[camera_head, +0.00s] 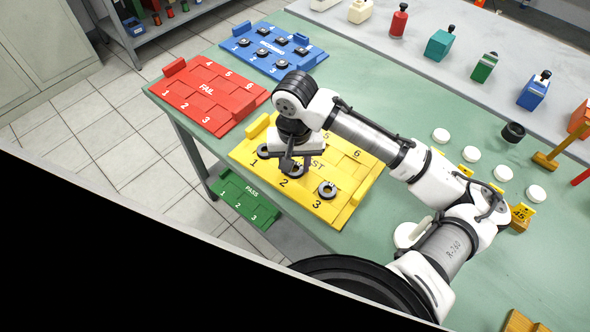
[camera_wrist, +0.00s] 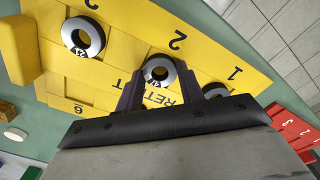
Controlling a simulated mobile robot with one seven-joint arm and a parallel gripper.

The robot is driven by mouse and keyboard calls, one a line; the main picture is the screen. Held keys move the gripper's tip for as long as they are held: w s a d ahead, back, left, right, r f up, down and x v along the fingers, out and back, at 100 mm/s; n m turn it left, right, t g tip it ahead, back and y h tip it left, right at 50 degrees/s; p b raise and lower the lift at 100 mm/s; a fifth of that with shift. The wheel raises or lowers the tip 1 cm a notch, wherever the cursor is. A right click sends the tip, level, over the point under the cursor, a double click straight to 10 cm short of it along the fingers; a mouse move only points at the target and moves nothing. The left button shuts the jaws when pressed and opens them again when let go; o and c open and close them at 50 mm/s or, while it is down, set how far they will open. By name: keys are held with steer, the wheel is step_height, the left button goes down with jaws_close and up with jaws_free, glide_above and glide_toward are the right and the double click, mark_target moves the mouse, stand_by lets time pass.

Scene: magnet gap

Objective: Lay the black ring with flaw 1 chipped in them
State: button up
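The yellow retest tray (camera_head: 335,205) lies on the green table. Black rings sit at its spot 1 (camera_head: 264,151), at spot 2 (camera_head: 295,171) and at spot 3 (camera_head: 327,189). My gripper (camera_head: 290,163) points down at the ring at spot 2. In the wrist view my fingers (camera_wrist: 160,85) stand apart on either side of that ring (camera_wrist: 158,70); whether they press on it I cannot tell. The ring at spot 3 (camera_wrist: 83,37) lies clear of them, and the ring at spot 1 (camera_wrist: 215,90) is partly hidden.
The red fail tray (camera_head: 207,92) looks empty. The blue tray (camera_head: 273,50) holds several black rings. The green pass tray (camera_head: 245,197) is low at the table's near edge and looks empty. White discs (camera_head: 472,154) and a black cup (camera_head: 513,132) stand to the right.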

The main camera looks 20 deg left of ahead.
steer(key=shift+c, duration=0.5)
step_height(320, 180, up, 5)
steer(key=p, duration=0.5)
